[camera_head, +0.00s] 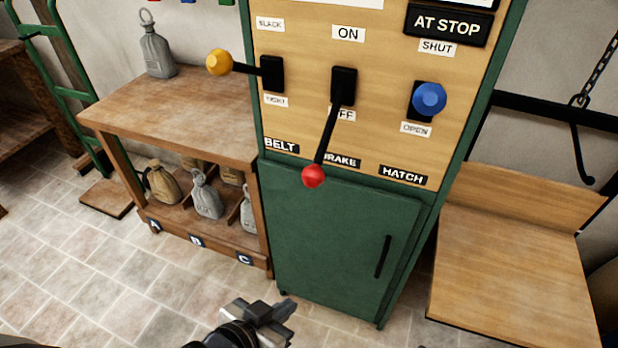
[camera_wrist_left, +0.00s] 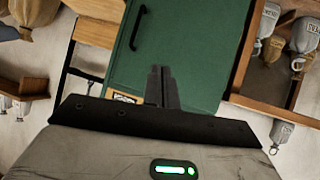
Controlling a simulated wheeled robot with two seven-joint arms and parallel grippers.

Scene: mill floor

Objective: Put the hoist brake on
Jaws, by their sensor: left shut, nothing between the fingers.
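The brake lever is a black arm with a red knob (camera_head: 313,176) in the middle of the panel (camera_head: 382,65) in the head view. It points down from its slot (camera_head: 344,86), across the OFF label and beside the BRAKE label (camera_head: 341,160). The ON label (camera_head: 348,33) is above the slot. My left gripper (camera_head: 275,309) is low in front of the green cabinet, well below the red knob. It is shut and empty, and its closed fingers (camera_wrist_left: 161,86) show against the green door in the wrist view. My right gripper is not in view.
The yellow belt knob (camera_head: 219,62) sticks out left of the brake lever. The blue hatch knob (camera_head: 429,98) is to its right. A wooden surface (camera_head: 510,265) and a hook (camera_head: 583,155) are at right.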

